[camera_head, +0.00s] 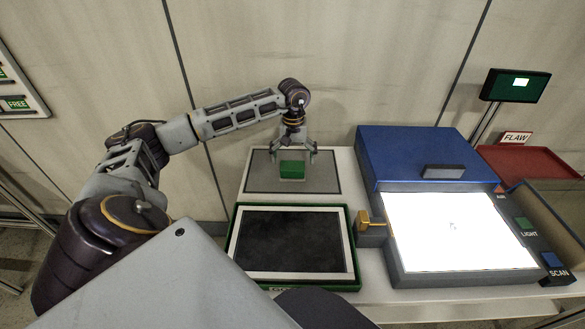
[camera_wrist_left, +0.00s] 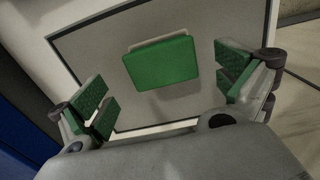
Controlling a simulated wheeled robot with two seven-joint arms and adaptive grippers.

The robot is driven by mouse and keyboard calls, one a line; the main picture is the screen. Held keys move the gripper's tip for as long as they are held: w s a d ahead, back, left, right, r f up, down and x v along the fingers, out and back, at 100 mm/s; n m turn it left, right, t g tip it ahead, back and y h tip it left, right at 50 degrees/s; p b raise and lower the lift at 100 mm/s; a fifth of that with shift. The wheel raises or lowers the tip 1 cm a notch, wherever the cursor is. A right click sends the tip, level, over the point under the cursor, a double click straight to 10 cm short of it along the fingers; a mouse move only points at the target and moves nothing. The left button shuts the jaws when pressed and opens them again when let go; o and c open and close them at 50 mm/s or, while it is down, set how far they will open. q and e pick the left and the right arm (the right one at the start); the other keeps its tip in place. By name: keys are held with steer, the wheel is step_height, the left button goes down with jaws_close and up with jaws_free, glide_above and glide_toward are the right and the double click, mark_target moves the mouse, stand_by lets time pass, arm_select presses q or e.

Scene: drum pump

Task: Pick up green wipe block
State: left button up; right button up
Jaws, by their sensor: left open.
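The green wipe block (camera_head: 292,169) rests on a grey mat (camera_head: 258,184) at the back left of the table. It also shows in the left wrist view (camera_wrist_left: 163,63), with a pale edge along its top. My left gripper (camera_head: 293,156) is open above and around the block in the head view. In the left wrist view its green-padded fingers (camera_wrist_left: 165,88) stand wide apart on either side, with clear gaps to the block. The gripper holds nothing. My right gripper is not in view.
A green-rimmed tray (camera_head: 238,218) with a dark panel lies in front of the mat. A yellow latch (camera_head: 365,218) stands beside it. A blue-lidded scanner (camera_head: 395,160) with a bright white bed (camera_head: 455,235) fills the right. A red tray (camera_head: 535,160) sits at far right.

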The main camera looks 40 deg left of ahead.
mark_target(292, 165)
arm_select(q)
steer(key=shift+s+f, duration=0.1)
steer(key=shift+f, duration=1.85)
steer(key=shift+c, duration=0.3)
steer(key=c, duration=1.1)
steer(key=shift+a+r, duration=0.1)
steer(key=shift+r, duration=4.95)
